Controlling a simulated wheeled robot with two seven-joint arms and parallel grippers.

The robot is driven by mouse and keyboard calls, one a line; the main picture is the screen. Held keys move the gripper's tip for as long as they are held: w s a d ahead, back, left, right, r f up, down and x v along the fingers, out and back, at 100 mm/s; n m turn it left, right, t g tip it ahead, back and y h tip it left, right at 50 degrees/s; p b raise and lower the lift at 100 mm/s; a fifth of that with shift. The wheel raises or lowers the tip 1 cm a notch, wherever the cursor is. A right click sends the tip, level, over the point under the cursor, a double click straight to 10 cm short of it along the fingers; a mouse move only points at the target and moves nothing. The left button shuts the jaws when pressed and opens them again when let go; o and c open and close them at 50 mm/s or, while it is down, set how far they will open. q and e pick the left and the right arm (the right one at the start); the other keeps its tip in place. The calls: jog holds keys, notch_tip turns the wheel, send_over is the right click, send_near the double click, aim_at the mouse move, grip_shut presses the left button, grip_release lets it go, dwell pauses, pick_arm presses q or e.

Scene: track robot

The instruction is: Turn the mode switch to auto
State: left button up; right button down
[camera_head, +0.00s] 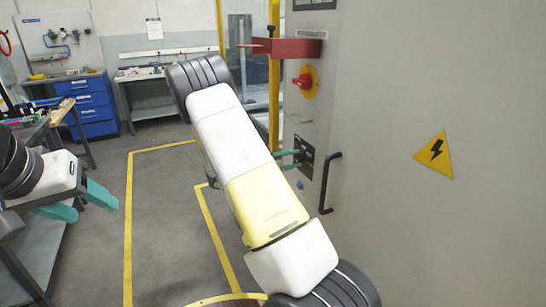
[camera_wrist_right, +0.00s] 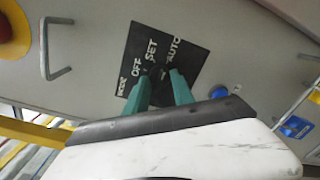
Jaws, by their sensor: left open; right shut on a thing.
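The mode switch is on a black square plate (camera_wrist_right: 186,58) with white MODE, OFF, SET and AUTO labels, fixed to a grey cabinet panel. The plate also shows in the head view (camera_head: 305,146), partly behind my right gripper. My right gripper (camera_wrist_right: 160,78) is shut on the switch's small dark knob (camera_wrist_right: 154,70), its teal fingertips on either side of it. The knob is mostly hidden, and I cannot tell which label it points to. My left gripper (camera_head: 97,207) is open and empty, away from the cabinet at the left.
A red rotary knob on yellow (camera_head: 305,81) and a red bracket (camera_head: 288,48) sit above the switch. A black handle (camera_head: 330,183) stands out beside it, and a blue button (camera_wrist_right: 218,92) is close by.

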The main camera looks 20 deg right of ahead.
jog(key=shift+m, duration=0.6)
jog(key=c, duration=1.1)
grip_release()
jog(key=a, duration=0.8)
jog(key=shift+s+r, duration=0.15)
jog(key=shift+s, duration=0.05)
